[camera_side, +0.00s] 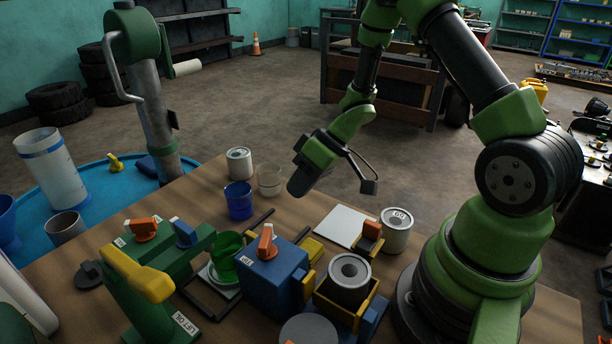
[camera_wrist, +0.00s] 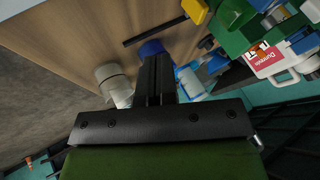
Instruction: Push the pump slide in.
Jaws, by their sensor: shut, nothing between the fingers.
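My gripper (camera_side: 299,186) hangs in the air above the far side of the wooden table, right of the cups. In the wrist view its two dark fingers (camera_wrist: 155,62) are together, with nothing between them. I cannot tell for sure which part is the pump slide. A blue box (camera_side: 270,278) with an orange knob (camera_side: 266,240) and yellow parts on its right side (camera_side: 311,252) stands at the table's middle, below and apart from my gripper. A green stand (camera_side: 150,300) labelled LIFT OIL, with a yellow arm (camera_side: 138,272), stands to its left.
A blue cup (camera_side: 239,201), cream cup (camera_side: 269,180) and grey can (camera_side: 238,162) stand at the table's far edge. A green cup (camera_side: 225,258) stands left of the box. A yellow-sided holder (camera_side: 337,312) with a can and another can (camera_side: 397,232) stand right. A white plate (camera_side: 345,225) lies flat.

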